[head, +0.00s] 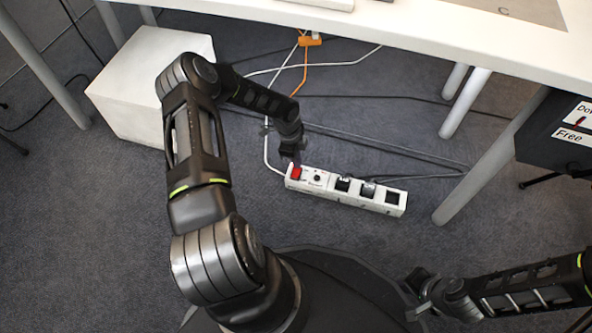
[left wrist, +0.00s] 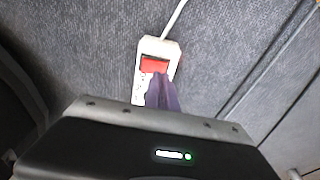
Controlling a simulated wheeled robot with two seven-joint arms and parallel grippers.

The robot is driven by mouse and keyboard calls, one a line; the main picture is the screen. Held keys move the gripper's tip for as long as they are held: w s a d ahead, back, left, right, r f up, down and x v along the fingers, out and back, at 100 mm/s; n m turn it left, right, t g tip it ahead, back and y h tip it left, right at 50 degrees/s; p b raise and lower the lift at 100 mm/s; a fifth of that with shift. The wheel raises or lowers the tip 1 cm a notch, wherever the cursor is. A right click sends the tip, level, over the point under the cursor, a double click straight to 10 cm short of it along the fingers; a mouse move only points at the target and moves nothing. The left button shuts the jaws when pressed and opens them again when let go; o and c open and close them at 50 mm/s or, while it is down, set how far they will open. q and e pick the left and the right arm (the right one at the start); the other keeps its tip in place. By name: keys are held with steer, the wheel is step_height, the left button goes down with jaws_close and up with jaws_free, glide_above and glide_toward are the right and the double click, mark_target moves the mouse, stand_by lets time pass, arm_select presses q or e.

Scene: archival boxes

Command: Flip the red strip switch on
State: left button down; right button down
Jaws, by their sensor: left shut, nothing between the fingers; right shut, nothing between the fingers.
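A white power strip (head: 335,188) lies on the grey carpet below the desk. Its red switch (head: 296,173) is at the strip's left end, beside a small round feature; sockets follow to the right. My left gripper (head: 297,160) is shut and empty, reaching down right at the red switch. In the left wrist view the red switch (left wrist: 154,64) shows on the white strip (left wrist: 171,47), with the dark fingertips (left wrist: 160,78) just below it and covering part of the strip. I cannot tell whether they touch. My right gripper (head: 415,290) is shut and empty at the lower right, away from the strip.
A white box (head: 140,95) stands on the floor at the left. The white desk (head: 440,35) overhangs the back, with legs (head: 480,175) at the right. A dark box with labels (head: 565,130) is at the far right. Cables cross the carpet.

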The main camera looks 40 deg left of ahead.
arm_select(q)
step_height(320, 180, up, 5)
steer(key=p, duration=0.3)
steer(key=shift+f, duration=0.1)
steer(key=shift+s, duration=0.1)
stand_by(0.5)
